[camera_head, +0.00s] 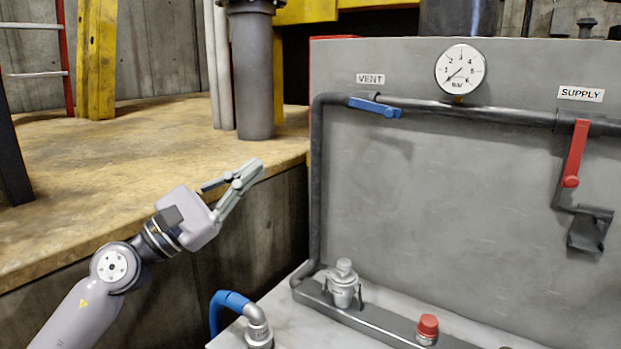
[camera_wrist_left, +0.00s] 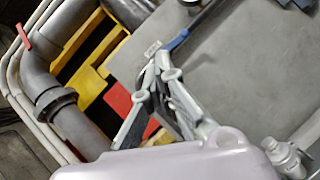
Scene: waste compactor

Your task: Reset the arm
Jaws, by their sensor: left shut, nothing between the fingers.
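My left gripper (camera_head: 250,172) is at the left of the head view, in front of the concrete ledge and left of the grey panel. Its fingers are together and empty, pointing up and to the right. In the left wrist view its fingertips (camera_wrist_left: 158,62) meet in front of the panel, touching nothing that I can make out. My left arm comes in from the lower left. My right gripper is not in view.
The grey panel (camera_head: 440,200) carries a blue vent handle (camera_head: 375,107), a pressure gauge (camera_head: 460,69) and a red supply handle (camera_head: 575,155) hanging down. A blue hose (camera_head: 230,300), a metal fitting (camera_head: 343,283) and a red cap (camera_head: 428,326) stand below. A concrete ledge (camera_head: 90,190) lies left.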

